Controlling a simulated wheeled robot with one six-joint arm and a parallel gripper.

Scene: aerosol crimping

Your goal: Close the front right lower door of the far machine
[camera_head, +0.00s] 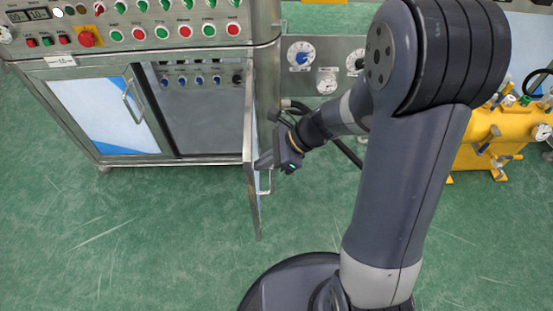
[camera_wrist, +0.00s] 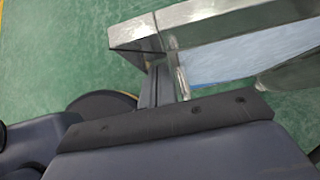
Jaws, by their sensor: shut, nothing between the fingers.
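The front right lower door (camera_head: 251,140) of the far machine stands wide open, seen nearly edge-on and jutting out toward me. Its handle (camera_head: 266,185) is on the door's right-hand face. My gripper (camera_head: 263,163) is shut and empty, at that face just above the handle; whether it touches the door I cannot tell. In the wrist view the door's blue-white panel (camera_wrist: 245,55) and metal frame lie beyond my gripper (camera_wrist: 152,88), with the handle beside the fingers. The cabinet opening (camera_head: 205,115) shows a grey interior with several knobs.
The left lower door (camera_head: 105,115) is shut. The control panel (camera_head: 150,25) with several buttons is above. A dark hose (camera_head: 335,140) and gauges (camera_head: 327,80) are right of the door. A yellow machine (camera_head: 480,130) stands at the right. Green floor (camera_head: 130,235) is clear in front.

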